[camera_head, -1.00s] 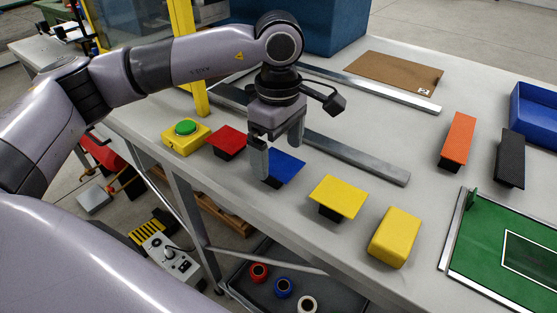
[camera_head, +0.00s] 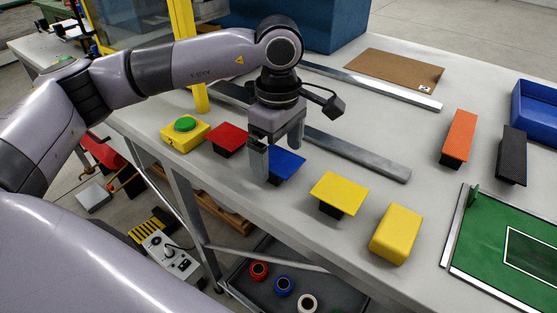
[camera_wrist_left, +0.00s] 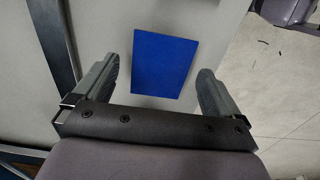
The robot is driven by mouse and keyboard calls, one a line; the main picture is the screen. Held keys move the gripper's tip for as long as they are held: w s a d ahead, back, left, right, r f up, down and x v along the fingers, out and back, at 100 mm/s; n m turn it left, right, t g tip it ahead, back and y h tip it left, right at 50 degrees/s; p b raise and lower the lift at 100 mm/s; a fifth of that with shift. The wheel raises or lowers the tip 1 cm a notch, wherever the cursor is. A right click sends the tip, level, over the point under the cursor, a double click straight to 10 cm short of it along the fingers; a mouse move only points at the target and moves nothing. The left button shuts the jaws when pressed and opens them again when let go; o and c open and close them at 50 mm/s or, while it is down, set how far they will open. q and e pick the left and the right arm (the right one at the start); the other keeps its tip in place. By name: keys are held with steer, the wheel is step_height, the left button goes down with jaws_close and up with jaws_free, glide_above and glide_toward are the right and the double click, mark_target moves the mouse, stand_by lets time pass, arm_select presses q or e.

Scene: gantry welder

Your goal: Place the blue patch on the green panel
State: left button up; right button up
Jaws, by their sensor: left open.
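The blue patch (camera_head: 287,164) is a flat square on a small dark block, standing on the grey table between a red patch and a yellow one. My left gripper (camera_head: 279,160) is open above and around it, pointing down, with the near finger partly covering the patch's left side. In the left wrist view the blue patch (camera_wrist_left: 164,62) lies between the two open fingers (camera_wrist_left: 157,85), apart from both. The green panel (camera_head: 500,240) lies at the right front of the table, with a white-outlined rectangle on it; its right part is cut off. My right gripper is not in view.
A red patch (camera_head: 227,138), a yellow patch (camera_head: 339,192) and a yellow block (camera_head: 396,234) stand along the front edge. A green button (camera_head: 185,124) is at the left. Metal rails (camera_head: 355,157), an orange piece (camera_head: 459,136), a black piece (camera_head: 512,155) and a blue bin (camera_head: 537,112) lie further back.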

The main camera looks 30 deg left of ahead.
arm_select(q)
steer(key=shift+c, duration=0.3)
steer(key=c, duration=1.1)
steer(key=shift+r, duration=0.1)
steer(key=shift+c, duration=0.2)
steer(key=shift+r+p, duration=0.15)
steer(key=shift+p, duration=0.25)
step_height(320, 180, up, 13)
step_height(320, 180, up, 7)
steer(key=p, duration=0.2)
glide_above(279, 160)
steer(key=shift+s, duration=0.1)
